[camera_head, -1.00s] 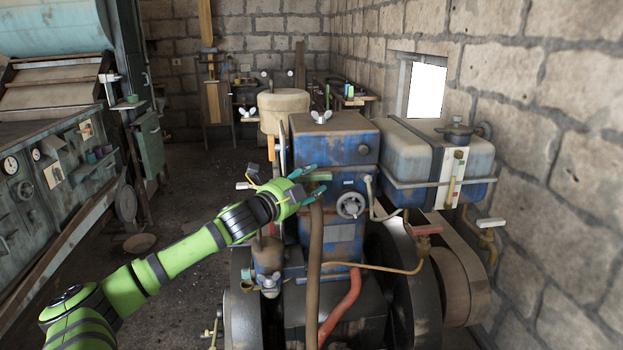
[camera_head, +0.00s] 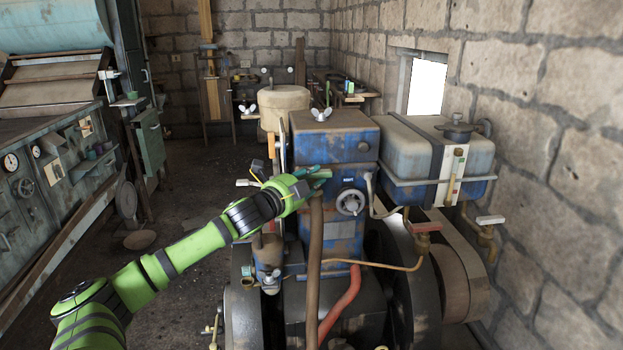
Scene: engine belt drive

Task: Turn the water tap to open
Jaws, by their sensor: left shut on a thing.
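My left gripper (camera_head: 316,178) is at the left front of the blue engine block (camera_head: 335,145), at the top of a brown hose (camera_head: 315,255). Its fingers are closed on a small greenish handle, which I take to be the water tap; the fingers hide most of it, so its exact angle cannot be told. My right gripper is not in view.
A round handwheel (camera_head: 350,202) is just right of the gripper. A red-handled valve (camera_head: 425,227) and a white-handled valve (camera_head: 490,220) are farther right, below the blue-grey tank (camera_head: 405,150). Dark flywheels flank the engine. The floor (camera_head: 190,205) at left is largely clear.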

